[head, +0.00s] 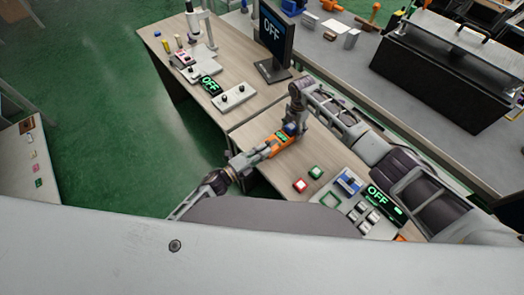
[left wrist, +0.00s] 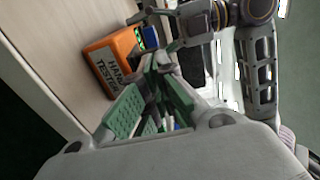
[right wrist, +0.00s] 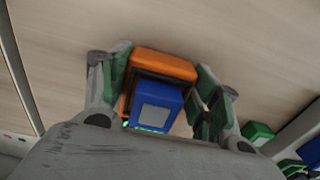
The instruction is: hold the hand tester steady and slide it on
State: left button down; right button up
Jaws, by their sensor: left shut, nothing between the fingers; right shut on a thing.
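The orange hand tester (head: 279,143) is over the near edge of the middle table, with a small green-lit display whose text I cannot read. Its "HAND TESTER" label shows in the left wrist view (left wrist: 103,68). A blue block (right wrist: 157,107) sits on its face in the right wrist view. My right gripper (right wrist: 160,75) is shut on the tester, fingers on both sides of the orange body. My left gripper (left wrist: 158,62) is shut and empty, its fingertips close beside the tester; whether they touch it I cannot tell. In the head view it is left of the tester.
A red button (head: 300,185) and a green button (head: 316,172) lie right of the tester. A panel with a blue part (head: 348,182) and an OFF display (head: 377,194) stands further right. A monitor (head: 273,38) reading OFF stands behind. Another OFF display (head: 210,85) is on the left.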

aim_at(271, 145)
pick_arm(q)
jog(key=shift+d, duration=0.1)
jog(key=shift+x, duration=2.1)
pick_arm(e)
jog(key=shift+a, duration=0.1)
pick_arm(q)
jog(key=v, duration=1.4)
pick_arm(e)
jog(key=o, duration=1.2)
jog(key=shift+r, duration=0.2)
